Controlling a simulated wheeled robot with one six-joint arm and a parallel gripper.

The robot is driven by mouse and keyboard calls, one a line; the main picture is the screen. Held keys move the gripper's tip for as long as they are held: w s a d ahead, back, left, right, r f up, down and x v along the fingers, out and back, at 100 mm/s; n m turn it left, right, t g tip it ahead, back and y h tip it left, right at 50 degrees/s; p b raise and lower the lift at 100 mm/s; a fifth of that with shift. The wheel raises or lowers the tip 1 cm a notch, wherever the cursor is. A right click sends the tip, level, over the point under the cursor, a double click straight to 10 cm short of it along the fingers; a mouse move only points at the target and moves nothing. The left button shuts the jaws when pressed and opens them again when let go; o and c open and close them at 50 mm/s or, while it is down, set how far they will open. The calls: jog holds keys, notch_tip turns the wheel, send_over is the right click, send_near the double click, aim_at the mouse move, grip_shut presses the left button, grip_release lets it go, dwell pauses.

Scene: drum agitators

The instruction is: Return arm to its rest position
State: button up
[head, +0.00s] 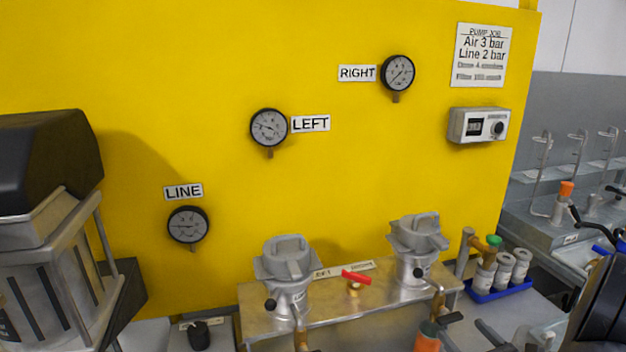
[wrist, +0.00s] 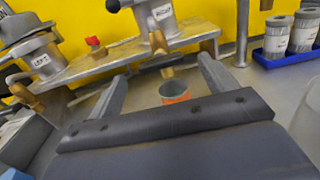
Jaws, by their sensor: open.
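My gripper (wrist: 162,68) is open in the wrist view, its two grey fingers spread wide apart with nothing held between them. An orange cup-like piece with a grey rim (wrist: 175,93) shows in the gap, beyond the gripper's dark crossbar; I cannot tell its exact distance. An orange piece (head: 427,338) also shows at the bottom edge of the head view. In the head view my dark arm is at the lower right edge, low over the bench. The fingers there are hard to make out.
A metal stand (head: 345,305) holds two grey-topped pumps, the left (head: 288,270) and the right (head: 417,245), with a red-handled valve (head: 355,277) between. A blue tray (head: 497,291) with canisters sits right. Gauges hang on the yellow wall (head: 330,190). A black-topped machine (head: 50,230) stands left.

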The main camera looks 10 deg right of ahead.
aim_at(453, 321)
jog(key=w, duration=0.3)
jog(key=w+a, duration=0.1)
jog(key=w, duration=0.1)
jog(key=shift+w+p, duration=0.35)
jog(key=shift+p, duration=0.05)
jog(key=shift+s+d+n, duration=0.1)
jog(key=shift+n, duration=0.2)
